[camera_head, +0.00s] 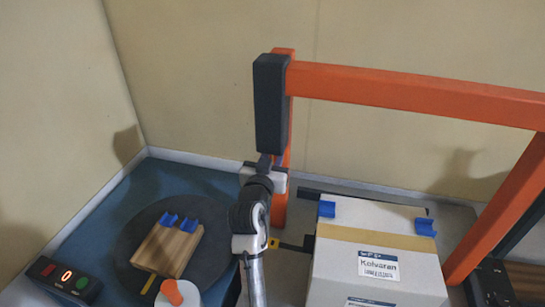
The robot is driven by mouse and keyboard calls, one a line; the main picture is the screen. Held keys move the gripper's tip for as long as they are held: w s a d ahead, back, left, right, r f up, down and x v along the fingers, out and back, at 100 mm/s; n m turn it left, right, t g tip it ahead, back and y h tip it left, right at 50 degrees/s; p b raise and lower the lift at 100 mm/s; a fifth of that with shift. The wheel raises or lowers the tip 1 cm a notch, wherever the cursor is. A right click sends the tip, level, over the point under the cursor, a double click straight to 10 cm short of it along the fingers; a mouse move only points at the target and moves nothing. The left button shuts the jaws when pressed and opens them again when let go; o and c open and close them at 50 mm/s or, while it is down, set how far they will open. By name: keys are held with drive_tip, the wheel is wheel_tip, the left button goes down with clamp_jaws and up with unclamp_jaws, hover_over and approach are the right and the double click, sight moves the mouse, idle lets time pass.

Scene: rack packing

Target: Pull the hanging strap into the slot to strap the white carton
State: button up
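The white carton (375,263) stands at the lower right, with a tan band across its top and a printed label. It sits under an orange arch (415,95). A dark upright block (271,105) shows at the arch's left corner. My arm rises from the bottom middle, and its far end, my gripper (265,165), is just below the block, in front of the left post. Its fingers are too small and overlapped to read as open or shut. A thin dark strip shows behind the carton; I cannot tell if it is the strap. The hanging strap and slot are not clearly visible.
A round dark turntable (205,215) on the blue surface at left holds a wooden block (167,250) with blue clips. A control box (65,282) with a red display is at lower left. An orange-topped white object (185,297) stands near the front. Walls close the back and left.

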clamp_jaws()
idle(1.2)
